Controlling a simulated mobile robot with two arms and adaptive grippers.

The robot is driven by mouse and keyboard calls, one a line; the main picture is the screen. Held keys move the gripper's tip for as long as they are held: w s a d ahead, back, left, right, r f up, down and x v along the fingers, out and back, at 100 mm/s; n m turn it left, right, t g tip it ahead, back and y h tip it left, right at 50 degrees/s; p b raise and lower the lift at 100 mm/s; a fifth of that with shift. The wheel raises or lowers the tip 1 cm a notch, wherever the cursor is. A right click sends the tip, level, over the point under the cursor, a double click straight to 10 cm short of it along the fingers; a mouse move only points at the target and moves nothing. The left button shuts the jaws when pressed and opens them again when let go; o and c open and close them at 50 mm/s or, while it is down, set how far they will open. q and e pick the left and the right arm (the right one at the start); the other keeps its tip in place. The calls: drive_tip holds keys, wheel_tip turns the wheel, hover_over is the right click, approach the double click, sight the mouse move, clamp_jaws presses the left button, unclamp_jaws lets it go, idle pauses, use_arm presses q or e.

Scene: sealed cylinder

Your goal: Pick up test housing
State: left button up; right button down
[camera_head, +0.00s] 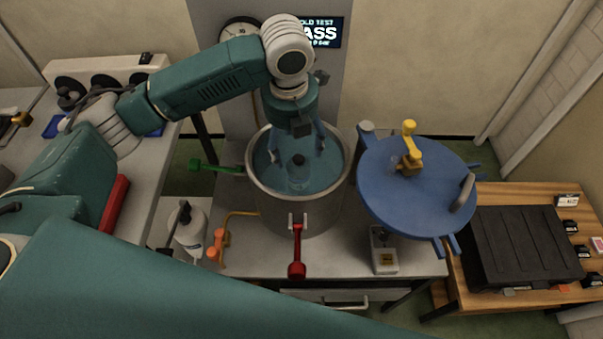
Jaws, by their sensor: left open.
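The test housing (299,176), a small pale cylinder-like piece with a dark top, is inside the open steel tank (285,213), seen through or in the bluish water. My left gripper (296,151) hangs down over the tank mouth from the teal arm. Its fingers are spread apart, with the dark top of the housing showing just below them. I cannot tell how much height lies between them. My right gripper is not in view.
The blue round lid (418,208) with a yellow handle is swung open right of the tank. A black case (520,246) lies on the wooden table at right.

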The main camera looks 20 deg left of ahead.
sight(297, 157)
use_arm(q)
drive_tip(key=shift+w+f+b, duration=0.2)
drive_tip(key=shift+w+f, duration=0.15)
drive_tip(key=shift+f, duration=0.25)
drive_tip(key=shift+w+f+b, duration=0.15)
drive_tip(key=shift+w+f, duration=0.15)
drive_tip(key=shift+f, duration=0.3)
wheel_tip(297, 157, down, 5)
drive_tip(key=shift+w+r, duration=0.15)
drive_tip(key=f, duration=0.2)
drive_tip(key=f+p, duration=0.1)
drive_tip(key=f, duration=0.2)
drive_tip(key=shift+w+d+f, duration=0.1)
drive_tip(key=shift+w+d, duration=0.05)
drive_tip(key=shift+d, duration=0.05)
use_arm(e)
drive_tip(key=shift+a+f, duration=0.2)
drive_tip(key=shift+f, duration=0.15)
use_arm(q)
drive_tip(key=shift+c, duration=0.3)
drive_tip(key=c, duration=1.3)
drive_tip(key=shift+w, duration=0.1)
drive_tip(key=shift+c, duration=1.2)
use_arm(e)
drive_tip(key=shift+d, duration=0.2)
